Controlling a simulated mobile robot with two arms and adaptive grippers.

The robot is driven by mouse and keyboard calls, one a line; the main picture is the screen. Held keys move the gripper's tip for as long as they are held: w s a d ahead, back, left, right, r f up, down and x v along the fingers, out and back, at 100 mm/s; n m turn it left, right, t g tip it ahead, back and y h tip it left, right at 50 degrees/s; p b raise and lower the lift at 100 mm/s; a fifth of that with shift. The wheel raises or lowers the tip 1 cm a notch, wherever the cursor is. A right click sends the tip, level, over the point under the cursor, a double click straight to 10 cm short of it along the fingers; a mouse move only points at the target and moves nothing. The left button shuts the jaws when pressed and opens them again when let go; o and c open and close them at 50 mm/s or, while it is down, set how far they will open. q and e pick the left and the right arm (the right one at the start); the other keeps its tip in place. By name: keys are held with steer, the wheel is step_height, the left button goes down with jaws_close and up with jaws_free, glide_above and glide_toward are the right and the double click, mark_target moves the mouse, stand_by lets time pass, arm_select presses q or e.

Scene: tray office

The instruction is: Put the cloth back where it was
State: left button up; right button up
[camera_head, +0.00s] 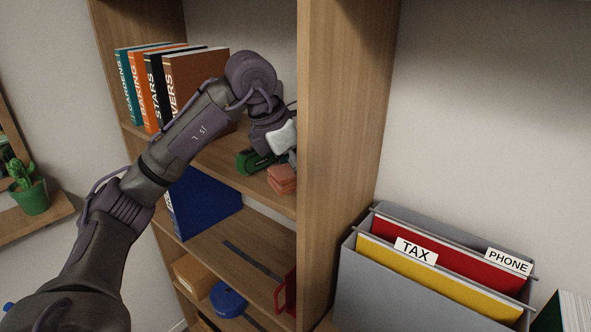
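A small, salmon-red, folded-looking stack (282,179), which may be the cloth, lies at the front right of the shelf beside the upright divider. My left arm reaches in from the left across the bookcase. My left gripper (287,150) is just above the stack, partly hidden by its own wrist. A pale grey piece shows at the gripper; I cannot tell whether it is part of the gripper or something held. Contact with the stack is unclear. My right gripper is not in view.
A green stapler-like object (254,161) lies left of the stack. Books (196,85) stand on the same shelf. Below are a blue binder (203,203) and a round blue object (228,300). A wooden divider (345,130) and grey file box (375,297) are right.

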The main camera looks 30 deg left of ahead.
mark_target(284, 171)
arm_select(q)
steer(key=o, duration=1.1)
steer(key=shift+r, duration=0.25)
steer(key=v, duration=0.6)
steer(key=shift+s+a+r, duration=0.1)
steer(key=shift+r, duration=0.15)
steer(key=v, duration=0.5)
steer(key=shift+s+p, duration=0.15)
steer(key=shift+p, duration=0.25)
